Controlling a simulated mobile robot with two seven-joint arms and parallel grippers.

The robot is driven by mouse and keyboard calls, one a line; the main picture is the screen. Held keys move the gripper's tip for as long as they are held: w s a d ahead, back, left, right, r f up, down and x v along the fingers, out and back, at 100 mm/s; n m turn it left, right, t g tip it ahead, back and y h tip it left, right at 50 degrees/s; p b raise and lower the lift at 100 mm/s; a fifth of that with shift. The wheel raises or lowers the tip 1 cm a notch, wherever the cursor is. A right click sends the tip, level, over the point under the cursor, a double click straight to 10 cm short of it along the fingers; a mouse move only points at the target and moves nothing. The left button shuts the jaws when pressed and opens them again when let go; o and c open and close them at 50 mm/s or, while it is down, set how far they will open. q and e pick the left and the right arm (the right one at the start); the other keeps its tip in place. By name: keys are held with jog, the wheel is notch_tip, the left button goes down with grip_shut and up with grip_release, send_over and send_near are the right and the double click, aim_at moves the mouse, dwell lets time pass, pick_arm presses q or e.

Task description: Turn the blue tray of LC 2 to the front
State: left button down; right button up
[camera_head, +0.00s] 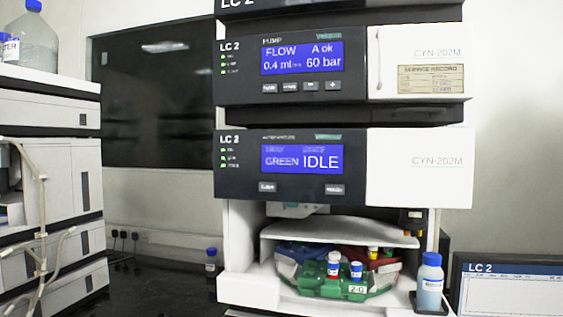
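The LC 2 autosampler (400,175) stands below the pump unit, and its screen (302,159) reads GREEN and IDLE. Two buttons sit under the screen, one at left (268,187) and one at right (335,189); their labels are too small to read. In the open bay below is a round carousel of coloured trays. The green tray (308,284) faces the front, with capped vials in it and a tag that looks like 2-G. The blue tray (292,251) is at the back left, partly hidden. The red tray (353,257) is at the back right. Neither gripper shows.
A pump unit (417,50) sits above, showing 0.4 ml and 60 bar. A blue-capped bottle (429,285) stands at the bay's right front. An LC 2 monitor (512,291) is at far right. Another instrument stack (45,185) with tubing stands at left. Dark bench lies between the stacks.

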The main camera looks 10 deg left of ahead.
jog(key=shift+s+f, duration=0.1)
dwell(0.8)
pick_arm(q)
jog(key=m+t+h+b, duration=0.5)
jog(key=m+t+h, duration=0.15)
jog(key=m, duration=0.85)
send_near(265, 302)
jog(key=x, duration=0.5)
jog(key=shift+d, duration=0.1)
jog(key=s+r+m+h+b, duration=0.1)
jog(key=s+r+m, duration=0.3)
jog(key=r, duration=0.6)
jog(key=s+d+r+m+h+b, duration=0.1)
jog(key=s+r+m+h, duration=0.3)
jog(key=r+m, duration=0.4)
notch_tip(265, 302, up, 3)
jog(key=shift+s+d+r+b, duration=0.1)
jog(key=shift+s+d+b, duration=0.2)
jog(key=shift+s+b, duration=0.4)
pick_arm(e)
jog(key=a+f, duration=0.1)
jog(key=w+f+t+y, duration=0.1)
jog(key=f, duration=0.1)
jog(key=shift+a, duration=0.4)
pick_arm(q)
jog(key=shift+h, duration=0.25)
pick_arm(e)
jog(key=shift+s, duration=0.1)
